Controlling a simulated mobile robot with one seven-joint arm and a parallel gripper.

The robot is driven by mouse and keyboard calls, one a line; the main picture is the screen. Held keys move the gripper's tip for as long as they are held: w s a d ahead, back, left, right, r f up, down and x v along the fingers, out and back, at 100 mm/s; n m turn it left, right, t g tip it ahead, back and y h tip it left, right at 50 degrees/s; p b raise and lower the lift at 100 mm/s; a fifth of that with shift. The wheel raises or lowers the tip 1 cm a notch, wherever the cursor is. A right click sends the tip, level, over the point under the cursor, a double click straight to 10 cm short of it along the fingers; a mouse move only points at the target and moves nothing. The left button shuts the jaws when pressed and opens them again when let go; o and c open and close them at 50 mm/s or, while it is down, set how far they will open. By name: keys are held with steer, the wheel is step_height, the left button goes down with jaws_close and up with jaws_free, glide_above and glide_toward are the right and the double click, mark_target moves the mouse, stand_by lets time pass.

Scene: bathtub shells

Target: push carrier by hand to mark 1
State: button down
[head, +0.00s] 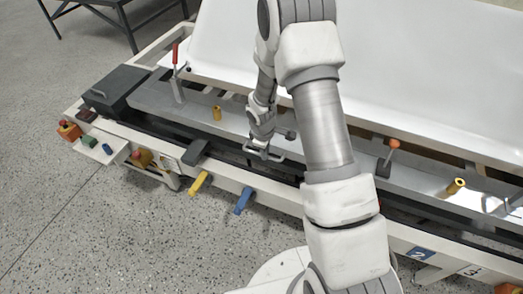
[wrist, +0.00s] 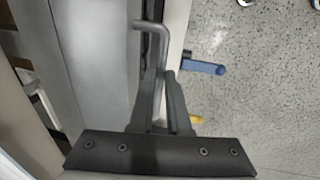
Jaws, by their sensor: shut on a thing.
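The carrier (head: 150,97) is a long grey metal plate on a dark rail, with the large white shell (head: 430,60) behind and above it. A grey bent bar handle (head: 283,157) sits at its front edge. My gripper (head: 264,154) is at this handle. In the wrist view my gripper (wrist: 163,75) has its two dark fingers closed around the handle bar (wrist: 150,27). The mark plate 2 (head: 420,253) is blue, on the front beam at lower right, with mark 3 (head: 470,270) further right. I see no mark 1; my arm covers part of the beam.
A yellow lever (head: 199,183) and a blue lever (head: 243,200) stick out from the front beam. A red-handled clamp (head: 176,55) and an orange-knobbed clamp (head: 391,145) stand on the plate. A black box (head: 112,90) stands at the rail's left end. The floor in front is clear.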

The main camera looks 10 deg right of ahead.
steer(key=shift+s+d, duration=0.4)
steer(key=shift+d, duration=0.15)
steer(key=c, duration=1.2)
jaws_free()
steer(key=shift+f, duration=0.1)
steer(key=o, duration=0.3)
steer(key=shift+w+a, duration=0.1)
steer(key=shift+a, duration=0.05)
steer(key=s+r+p, duration=0.1)
steer(key=r, duration=0.4)
steer(key=a+r+p, duration=0.1)
steer(key=r+p, duration=0.1)
steer(key=r, duration=0.4)
steer(key=s+a+r+p, duration=0.1)
steer(key=r+p, duration=0.1)
steer(key=r, duration=0.4)
steer(key=shift+s+r, duration=0.1)
steer(key=shift+s, duration=0.2)
